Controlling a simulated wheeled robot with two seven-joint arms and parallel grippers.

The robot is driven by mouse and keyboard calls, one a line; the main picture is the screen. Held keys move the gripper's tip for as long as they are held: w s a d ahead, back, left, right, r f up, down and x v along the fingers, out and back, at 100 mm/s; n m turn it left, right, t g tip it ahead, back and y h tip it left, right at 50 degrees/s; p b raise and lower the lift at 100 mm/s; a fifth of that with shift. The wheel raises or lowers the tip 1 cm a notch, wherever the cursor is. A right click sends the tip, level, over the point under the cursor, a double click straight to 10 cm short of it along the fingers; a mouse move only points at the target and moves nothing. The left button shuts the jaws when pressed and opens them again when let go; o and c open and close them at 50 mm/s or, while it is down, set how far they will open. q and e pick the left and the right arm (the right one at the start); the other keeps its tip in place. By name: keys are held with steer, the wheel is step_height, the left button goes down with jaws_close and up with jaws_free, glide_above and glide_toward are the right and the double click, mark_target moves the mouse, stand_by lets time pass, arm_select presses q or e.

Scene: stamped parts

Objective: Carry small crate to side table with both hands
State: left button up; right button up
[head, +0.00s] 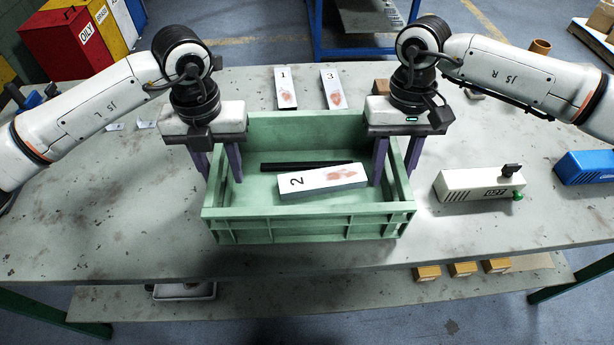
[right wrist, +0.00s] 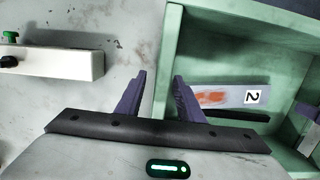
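The small green crate (head: 310,229) stands on the grey table between my two arms. In it lie a plate marked 2 (head: 323,181) and a black bar (head: 305,167). My left gripper (head: 216,166) is open, its purple fingers pointing down either side of the crate's left wall. My right gripper (head: 396,162) is open across the right wall. In the right wrist view, my right gripper (right wrist: 161,85) has one finger outside and one inside the crate (right wrist: 164,65), with the wall between and a gap visible at the outer finger. No side table is clearly identifiable.
Plates marked 1 (head: 286,92) and 3 (head: 333,92) lie behind the crate. A white box with a black knob (head: 480,186) and a blue box (head: 585,167) stand to the right. A blue-framed table (head: 362,45) stands behind. The table left of the crate is mostly clear.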

mark_target(217, 155)
arm_select(q)
jaws_close()
arm_select(e)
jaws_close()
arm_select(q)
steer(key=shift+w+r, duration=0.1)
steer(key=shift+r, duration=0.15)
arm_select(e)
steer(key=shift+w+r, duration=0.1)
steer(key=shift+r, duration=0.15)
